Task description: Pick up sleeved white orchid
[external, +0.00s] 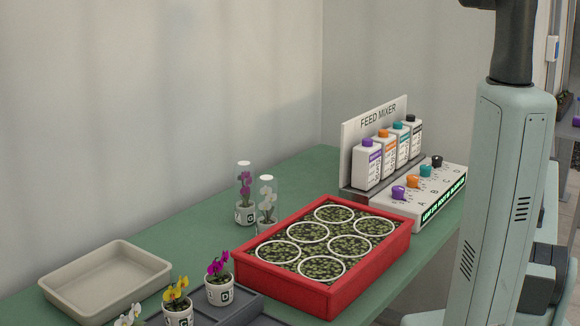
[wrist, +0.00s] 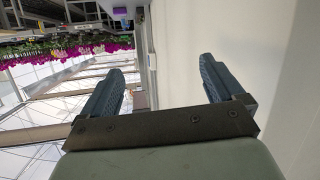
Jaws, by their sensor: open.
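The sleeved white orchid (external: 266,193) stands upright on the green table in the external view, inside a clear sleeve. Its lower part is partly hidden by the red tray's corner. A sleeved purple orchid (external: 245,187) in a white pot stands close to its left, slightly behind. My gripper (wrist: 162,80) is open and empty in the wrist view, its two dark fingers wide apart. The wrist view shows a pale wall and the greenhouse, not the orchid. The gripper is outside the external view, so its distance from the orchid cannot be told.
A red tray (external: 325,299) with several white rings stands right of the sleeved orchids. The feed mixer (external: 374,112) with bottles and knobs stands behind it. A beige tray (external: 58,289) is at left. Unsleeved yellow (external: 176,290), purple (external: 218,265) and white (external: 130,316) orchids stand in front.

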